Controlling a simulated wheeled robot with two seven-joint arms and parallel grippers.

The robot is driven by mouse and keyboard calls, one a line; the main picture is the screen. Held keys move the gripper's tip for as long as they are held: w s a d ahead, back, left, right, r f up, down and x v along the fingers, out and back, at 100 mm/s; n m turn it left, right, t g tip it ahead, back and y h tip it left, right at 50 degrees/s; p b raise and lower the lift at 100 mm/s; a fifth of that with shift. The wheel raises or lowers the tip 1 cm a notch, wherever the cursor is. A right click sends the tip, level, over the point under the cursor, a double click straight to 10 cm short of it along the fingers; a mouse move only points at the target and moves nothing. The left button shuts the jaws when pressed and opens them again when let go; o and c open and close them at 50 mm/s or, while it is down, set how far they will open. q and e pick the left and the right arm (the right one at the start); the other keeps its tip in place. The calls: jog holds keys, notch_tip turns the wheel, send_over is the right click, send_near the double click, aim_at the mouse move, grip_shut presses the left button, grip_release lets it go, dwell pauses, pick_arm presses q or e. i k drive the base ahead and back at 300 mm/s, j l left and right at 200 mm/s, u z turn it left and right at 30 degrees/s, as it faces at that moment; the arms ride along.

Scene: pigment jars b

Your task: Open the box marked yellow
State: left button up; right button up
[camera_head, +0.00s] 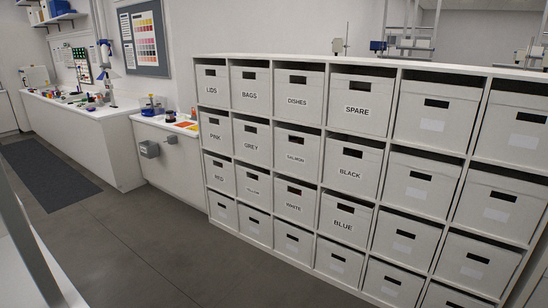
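The box marked yellow (254,188) is a white box with a dark handle slot and a small "YELLOW" label. It sits in the white shelf unit, third row from the top, second column from the left. The box marked red (220,174) is on its left and the box marked white (294,200) on its right. The box marked grey (252,141) is directly above it. Its front is flush in the shelf like the other boxes. Neither of my grippers is in view.
The shelf unit (424,64) fills the right side, with several similar boxes, some with blank labels. A low counter (85,108) with small items runs along the left wall. A dark mat (48,172) lies on the floor. The grey floor (135,240) before the shelf is clear.

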aim_at(253, 185)
jog(key=i, duration=1.95)
